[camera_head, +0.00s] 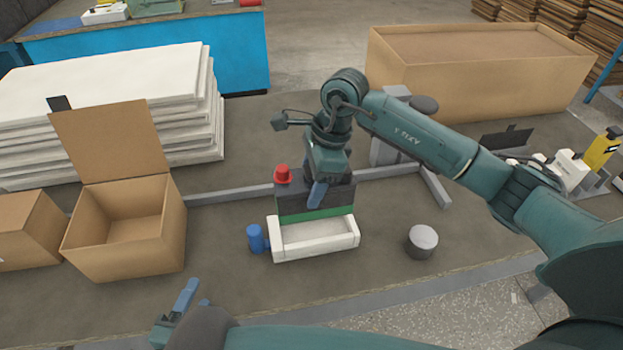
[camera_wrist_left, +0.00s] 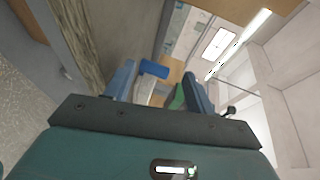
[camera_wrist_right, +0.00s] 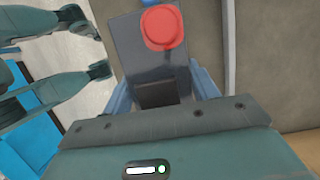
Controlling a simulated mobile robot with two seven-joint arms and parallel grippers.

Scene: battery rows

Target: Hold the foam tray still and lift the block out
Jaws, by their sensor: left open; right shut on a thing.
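The dark block (camera_head: 296,203) has a red cap (camera_head: 282,174) on top and a green band along its bottom edge. My right gripper (camera_head: 320,190) is shut on the block, which fills the jaws in the right wrist view (camera_wrist_right: 135,62). The white foam tray (camera_head: 315,250) stands on the table. The block appears raised above the tray's back side; its exact height is hard to tell. The tray's visible hollow looks empty. My left gripper (camera_head: 185,305) is open and empty, in front and left of the tray, apart from it.
A blue cylinder (camera_head: 257,239) stands just left of the tray, and a grey cylinder (camera_head: 422,241) to its right. An open cardboard box (camera_head: 127,252) is at left. A grey rail (camera_head: 232,194) runs behind. White sheets (camera_head: 105,110) are stacked at back left.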

